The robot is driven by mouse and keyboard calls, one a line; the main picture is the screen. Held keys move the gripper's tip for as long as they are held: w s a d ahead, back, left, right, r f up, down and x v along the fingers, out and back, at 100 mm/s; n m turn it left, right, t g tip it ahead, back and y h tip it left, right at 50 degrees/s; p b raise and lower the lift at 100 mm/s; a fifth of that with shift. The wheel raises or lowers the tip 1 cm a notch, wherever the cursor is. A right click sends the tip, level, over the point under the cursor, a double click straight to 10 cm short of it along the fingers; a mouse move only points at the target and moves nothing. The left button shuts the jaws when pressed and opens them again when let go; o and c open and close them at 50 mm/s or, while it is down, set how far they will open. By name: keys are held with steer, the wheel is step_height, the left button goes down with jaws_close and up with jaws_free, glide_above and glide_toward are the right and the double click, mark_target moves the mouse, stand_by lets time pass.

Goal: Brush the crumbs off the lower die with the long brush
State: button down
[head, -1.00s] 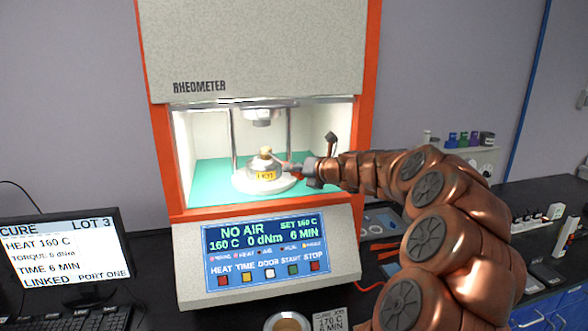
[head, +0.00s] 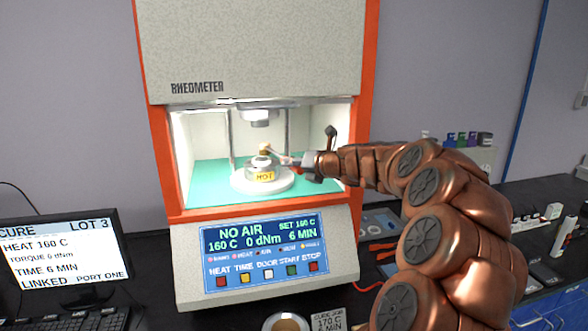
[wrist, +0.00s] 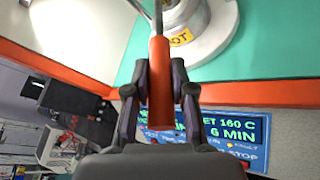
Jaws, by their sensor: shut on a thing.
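The lower die (head: 260,166) is a round metal block with a yellow HOT label, on a white round base (head: 283,184) inside the open chamber. My gripper (head: 303,163) is to its right, at the chamber's right side. In the wrist view my gripper (wrist: 160,95) is shut on the orange handle of the long brush (wrist: 159,75). The brush's thin shaft (head: 280,154) reaches left to the top of the die. A small tan tuft (head: 264,149), likely the bristles, is at the die's top; I cannot tell if it touches. I cannot make out separate crumbs.
The upper die (head: 259,117) hangs above, between metal posts (head: 288,130). The orange frame (head: 362,130) edges the chamber opening close to my arm. The control panel (head: 266,250) reads NO AIR, 160 C. A monitor (head: 60,250) stands at left.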

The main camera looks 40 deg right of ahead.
mark_target(298, 169)
steer(key=shift+s+a+r, duration=0.1)
steer(key=shift+s+a, duration=0.15)
steer(key=shift+s, duration=0.25)
steer(key=shift+s+a+r, duration=0.1)
steer(key=shift+s+a, duration=0.15)
steer(key=shift+s, duration=0.25)
steer(key=shift+s+a+f, duration=0.15)
steer(key=shift+s+a, duration=0.2)
steer(key=shift+s, duration=0.35)
steer(key=s+a, duration=0.3)
steer(key=s, duration=0.4)
steer(key=s+a, duration=0.4)
steer(key=s, duration=0.3)
steer(key=shift+s+a, duration=0.15)
steer(key=shift+s, duration=0.15)
